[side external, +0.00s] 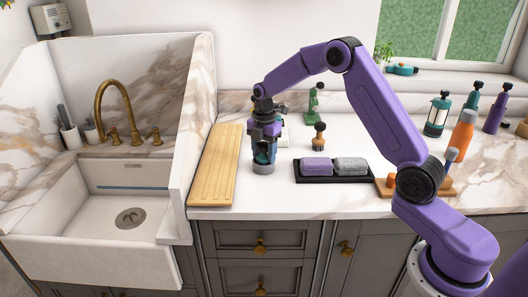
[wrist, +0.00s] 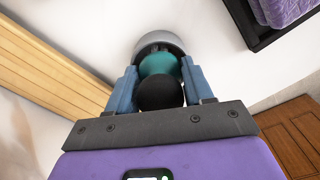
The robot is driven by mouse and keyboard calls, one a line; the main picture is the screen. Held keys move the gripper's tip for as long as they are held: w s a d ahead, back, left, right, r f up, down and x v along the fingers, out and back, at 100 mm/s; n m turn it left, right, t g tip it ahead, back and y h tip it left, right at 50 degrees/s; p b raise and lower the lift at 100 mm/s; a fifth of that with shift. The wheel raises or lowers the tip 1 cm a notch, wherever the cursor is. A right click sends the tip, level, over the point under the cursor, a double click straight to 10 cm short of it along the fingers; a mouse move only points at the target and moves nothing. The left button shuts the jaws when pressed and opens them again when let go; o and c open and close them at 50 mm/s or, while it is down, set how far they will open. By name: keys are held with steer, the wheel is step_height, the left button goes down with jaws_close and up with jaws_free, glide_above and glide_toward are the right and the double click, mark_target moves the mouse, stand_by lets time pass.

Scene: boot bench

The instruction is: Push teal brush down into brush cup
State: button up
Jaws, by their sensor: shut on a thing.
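The teal brush (wrist: 160,64) has a rounded teal body and a black ball end (wrist: 158,92) that faces the wrist camera. My gripper (wrist: 160,84) is shut on it, with one blue finger on each side. The grey brush cup (wrist: 152,40) is just beyond the brush, and the brush's far end is at or inside its mouth. In the side view the cup (side external: 263,168) stands on the counter directly below my gripper (side external: 264,147), which points down. A little teal shows between the fingers. How deep the brush sits is hidden.
A wooden drainboard (side external: 214,165) lies left of the cup, beside the sink (side external: 100,215). A black tray (side external: 333,178) with a purple and a grey block is to the right. Bottles stand farther right.

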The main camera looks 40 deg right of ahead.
steer(key=o, duration=1.8)
steer(key=shift+r, duration=3.5)
